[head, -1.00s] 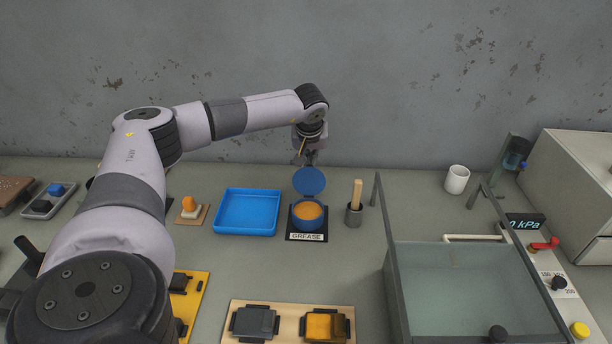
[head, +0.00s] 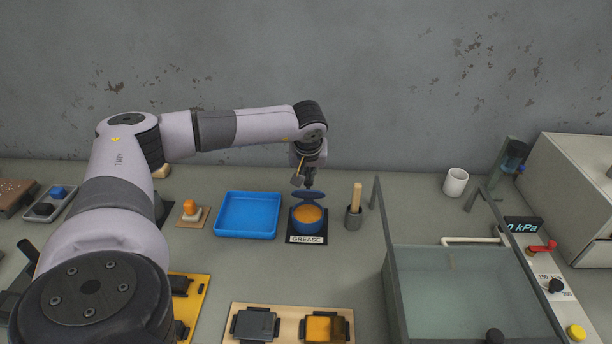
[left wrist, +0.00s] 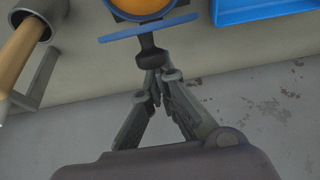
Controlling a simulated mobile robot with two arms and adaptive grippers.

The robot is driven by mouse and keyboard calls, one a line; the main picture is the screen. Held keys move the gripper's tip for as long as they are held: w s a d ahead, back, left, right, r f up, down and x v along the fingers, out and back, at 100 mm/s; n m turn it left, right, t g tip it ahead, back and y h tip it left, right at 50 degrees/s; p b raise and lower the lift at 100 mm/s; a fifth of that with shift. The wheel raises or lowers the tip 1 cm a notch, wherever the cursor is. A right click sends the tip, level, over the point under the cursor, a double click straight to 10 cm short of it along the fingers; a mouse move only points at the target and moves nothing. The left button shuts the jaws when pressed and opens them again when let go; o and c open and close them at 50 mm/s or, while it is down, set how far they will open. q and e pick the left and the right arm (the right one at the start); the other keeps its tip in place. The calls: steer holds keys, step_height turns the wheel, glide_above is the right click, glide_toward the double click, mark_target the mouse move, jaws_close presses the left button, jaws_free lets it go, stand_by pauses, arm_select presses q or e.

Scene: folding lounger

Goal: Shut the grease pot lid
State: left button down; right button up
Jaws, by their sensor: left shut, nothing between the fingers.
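The blue grease pot (head: 308,222) stands on a dark base labelled GREASE and shows orange grease inside. It also shows in part in the left wrist view (left wrist: 145,8). Its blue lid (head: 309,196) is at the back of the pot, tilted partly down, with the opening still uncovered. In the left wrist view the lid (left wrist: 148,29) is nearly edge-on, with a dark knob on its outer side. My left gripper (head: 309,184) is shut and empty behind the lid. Its fingertips (left wrist: 153,72) are at the knob; contact is hard to tell. My right gripper is not seen.
A blue tray (head: 247,215) lies left of the pot. A small grey cup with a wooden handle (head: 355,205) stands close on the right. A clear-walled tank (head: 470,290) is farther right. Bare bench lies in front of the pot.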

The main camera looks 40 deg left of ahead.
mark_target(308, 191)
arm_select(q)
steer(key=shift+s+d, duration=1)
steer(key=shift+s, duration=0.15)
steer(key=shift+s+d, duration=0.95)
steer(key=shift+s, duration=0.2)
steer(key=shift+f, duration=0.1)
steer(key=shift+f+b, duration=0.85)
steer(key=shift+f, duration=0.35)
steer(key=shift+r+p, duration=0.6)
steer(key=shift+r, duration=0.15)
steer(key=shift+r+p, duration=2.55)
steer(key=shift+r, duration=1.35)
steer(key=shift+f, duration=0.1)
